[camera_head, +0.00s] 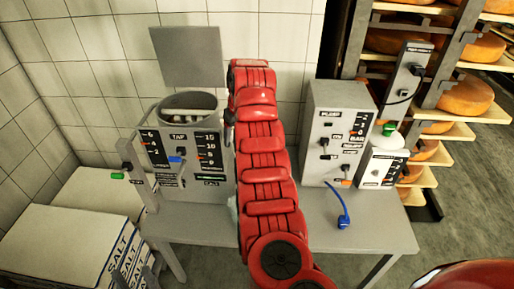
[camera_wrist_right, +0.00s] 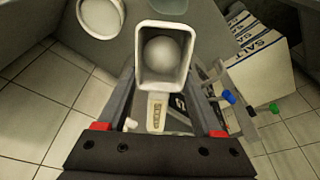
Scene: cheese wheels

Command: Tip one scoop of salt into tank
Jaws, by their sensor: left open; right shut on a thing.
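The grey tank (camera_head: 205,150) stands on the table at the left in the head view, with scales and a blue lever on its front. Its round top is open, and a square plate (camera_head: 188,57) rises behind it. In the right wrist view, my right gripper (camera_wrist_right: 162,108) is shut on the handle of a white scoop (camera_wrist_right: 157,110). A rounded white heap of salt (camera_wrist_right: 163,58) lies in the scoop. My red arm hides the right gripper in the head view. My left gripper (camera_head: 150,277) shows partly at the lower left, open, beside the salt bags.
Stacked salt bags (camera_head: 75,240) lie left of the table (camera_head: 370,235). A grey control box (camera_head: 338,135) and a smaller white unit (camera_head: 380,165) stand on its right side. Shelves with cheese wheels (camera_head: 465,97) stand at the right.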

